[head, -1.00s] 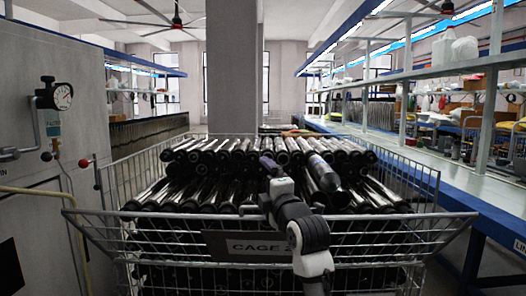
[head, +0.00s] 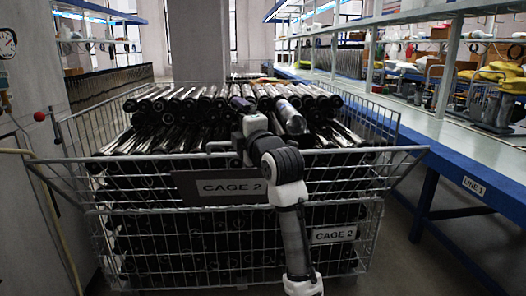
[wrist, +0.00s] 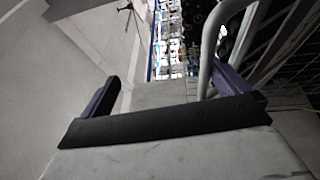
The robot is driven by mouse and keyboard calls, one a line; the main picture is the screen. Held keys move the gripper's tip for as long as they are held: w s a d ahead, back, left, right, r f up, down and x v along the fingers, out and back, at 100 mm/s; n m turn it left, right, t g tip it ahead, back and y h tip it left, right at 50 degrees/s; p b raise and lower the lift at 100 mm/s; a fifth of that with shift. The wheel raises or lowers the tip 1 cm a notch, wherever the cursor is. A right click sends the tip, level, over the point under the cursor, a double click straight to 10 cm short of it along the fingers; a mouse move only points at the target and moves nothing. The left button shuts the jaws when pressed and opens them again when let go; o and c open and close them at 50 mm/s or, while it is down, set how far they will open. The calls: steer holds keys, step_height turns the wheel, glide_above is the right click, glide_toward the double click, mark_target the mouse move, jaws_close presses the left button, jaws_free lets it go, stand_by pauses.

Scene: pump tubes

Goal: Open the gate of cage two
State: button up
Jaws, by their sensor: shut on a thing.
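Cage two (head: 375,215) is a wire cage full of black tubes, ahead of me in the head view. Its front gate (head: 130,168) is a wire panel with a dark "CAGE 2" sign (head: 220,187), its upper part leaning outward towards me. My gripper (head: 238,104) is at the gate's top middle, beside a pale bent handle (head: 216,146); my arm hides part of the gate and tubes. In the wrist view, my gripper (wrist: 163,82) has its purple fingers apart, with the pale handle bar (wrist: 207,60) against the right finger. It is shut on this bar; the exact contact is partly hidden.
A blue-edged workbench (head: 460,150) labelled "LINE 1" runs along the right. A grey cabinet (head: 22,105) with a gauge and a red-knobbed lever (head: 40,116) stands at the left. Some floor is free between cage and bench.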

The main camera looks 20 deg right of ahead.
steer(key=shift+t, duration=0.3)
steer(key=s, duration=0.1)
steer(key=s+b, duration=0.1)
steer(key=s+d+r, duration=0.1)
steer(key=s, duration=0.1)
steer(key=shift+s+r, duration=0.1)
steer(key=shift+s+r+b, duration=0.1)
steer(key=shift+s+b, duration=0.2)
steer(key=shift+s, duration=0.15)
steer(key=c, duration=1.1)
steer(key=shift+s, duration=0.4)
steer(key=s+f+b, duration=0.3)
steer(key=s, duration=0.5)
steer(key=shift+d+f+b, duration=0.25)
steer(key=shift+d+b, duration=0.1)
steer(key=shift+d, duration=0.1)
steer(key=shift+w, duration=0.1)
